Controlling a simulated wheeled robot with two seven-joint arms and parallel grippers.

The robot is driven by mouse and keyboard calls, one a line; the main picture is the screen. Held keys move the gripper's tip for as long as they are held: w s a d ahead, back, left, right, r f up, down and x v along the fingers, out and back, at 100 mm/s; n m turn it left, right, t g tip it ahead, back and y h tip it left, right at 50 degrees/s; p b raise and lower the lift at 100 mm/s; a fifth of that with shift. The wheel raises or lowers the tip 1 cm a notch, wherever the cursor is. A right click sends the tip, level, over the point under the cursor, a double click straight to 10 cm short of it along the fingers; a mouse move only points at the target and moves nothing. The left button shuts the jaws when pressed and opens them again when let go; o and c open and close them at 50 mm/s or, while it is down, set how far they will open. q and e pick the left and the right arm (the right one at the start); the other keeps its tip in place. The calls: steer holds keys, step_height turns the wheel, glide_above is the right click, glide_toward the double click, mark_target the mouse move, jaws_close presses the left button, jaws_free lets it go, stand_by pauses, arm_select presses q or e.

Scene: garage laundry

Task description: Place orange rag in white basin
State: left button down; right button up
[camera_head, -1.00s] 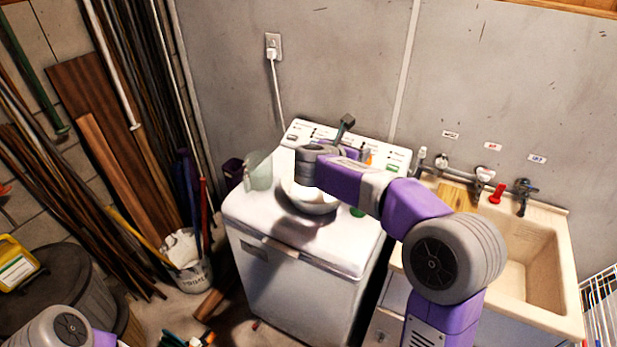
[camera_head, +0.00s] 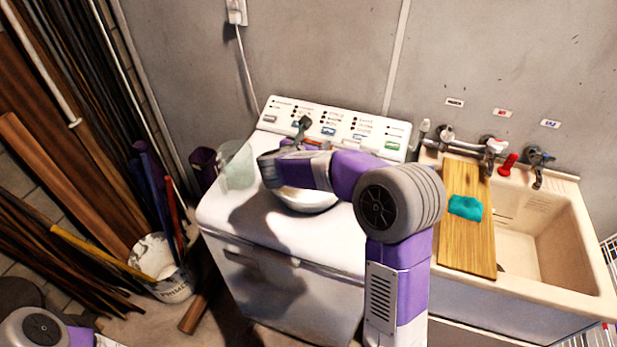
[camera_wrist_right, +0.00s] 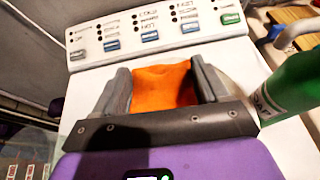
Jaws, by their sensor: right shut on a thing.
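The orange rag (camera_wrist_right: 162,86) is between the two fingers of my right gripper (camera_wrist_right: 162,92) in the wrist view, with the washing machine's control panel behind it. In the head view my right gripper (camera_head: 302,136) is near that panel, mostly hidden by its own wrist, and the rag is barely visible there. The white basin (camera_head: 308,201) stands on the washing machine top, partly covered by my right forearm. The gripper appears beyond the basin, toward the panel; its height over the basin is unclear. Only a piece of my left arm shows at bottom left; its gripper is out of frame.
The washing machine (camera_head: 270,262) has a translucent container (camera_head: 237,165) at its left back. A green bottle (camera_wrist_right: 292,88) stands close to the right of the gripper. To the right, a sink (camera_head: 548,240) carries a wooden board (camera_head: 468,245) with a teal cloth (camera_head: 465,207).

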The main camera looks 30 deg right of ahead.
step_height(320, 180, down, 2)
steer(key=shift+s+f, duration=0.1)
steer(key=shift+s, duration=0.05)
steer(key=shift+f+b, duration=0.55)
steer(key=shift+f, duration=2)
steer(key=shift+f+b, duration=0.6)
steer(key=shift+b, duration=0.35)
steer(key=o, duration=1.1)
steer(key=shift+c, duration=0.2)
